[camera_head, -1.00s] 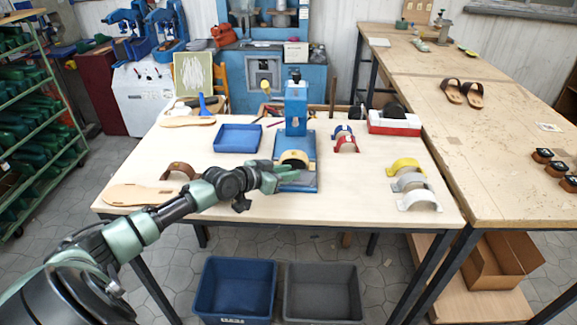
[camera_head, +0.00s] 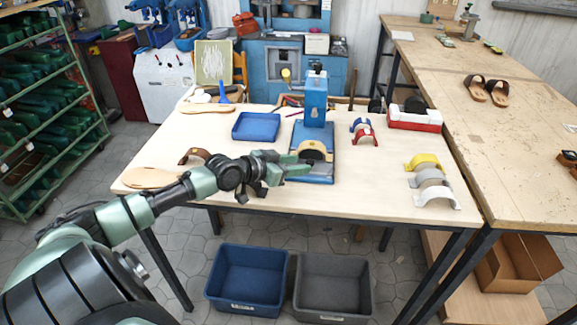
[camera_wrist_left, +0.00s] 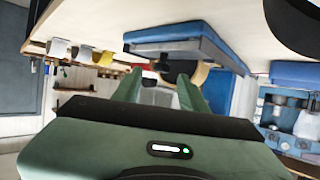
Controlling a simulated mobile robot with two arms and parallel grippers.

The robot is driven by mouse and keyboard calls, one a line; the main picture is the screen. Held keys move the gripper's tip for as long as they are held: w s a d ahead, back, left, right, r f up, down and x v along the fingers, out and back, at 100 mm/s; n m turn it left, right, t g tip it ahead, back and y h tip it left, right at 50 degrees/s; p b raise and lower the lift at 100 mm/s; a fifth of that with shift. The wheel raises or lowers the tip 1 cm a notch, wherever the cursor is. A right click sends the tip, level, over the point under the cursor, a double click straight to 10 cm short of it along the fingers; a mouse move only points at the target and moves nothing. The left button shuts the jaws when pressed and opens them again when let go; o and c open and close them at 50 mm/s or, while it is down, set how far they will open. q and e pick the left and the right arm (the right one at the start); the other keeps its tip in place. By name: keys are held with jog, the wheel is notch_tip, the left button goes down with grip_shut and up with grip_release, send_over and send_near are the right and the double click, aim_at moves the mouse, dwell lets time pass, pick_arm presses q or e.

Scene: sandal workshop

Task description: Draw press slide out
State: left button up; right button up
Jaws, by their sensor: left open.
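The blue press (camera_head: 315,100) stands upright on the wooden table, with a blue base plate (camera_head: 327,161) reaching toward me. A tan arched piece (camera_head: 313,147) sits on the plate under the press head. My left gripper (camera_head: 303,171) is open and empty at the plate's front left, close to the arch; the head view does not show whether it touches. In the left wrist view, which is tilted, the fingers (camera_wrist_left: 160,88) point at the press, with the blue plate (camera_wrist_left: 165,33) and part of the arch (camera_wrist_left: 201,73) beyond them. My right gripper is out of view.
A blue tray (camera_head: 256,127) lies left of the press. Red and blue straps (camera_head: 365,136) and yellow, grey and white arches (camera_head: 424,162) lie to its right. A brown arch (camera_head: 196,154) and a sole (camera_head: 150,178) are at the left. Bins (camera_head: 247,277) stand below.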

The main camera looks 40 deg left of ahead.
pick_arm(q)
jog(key=shift+v, duration=2)
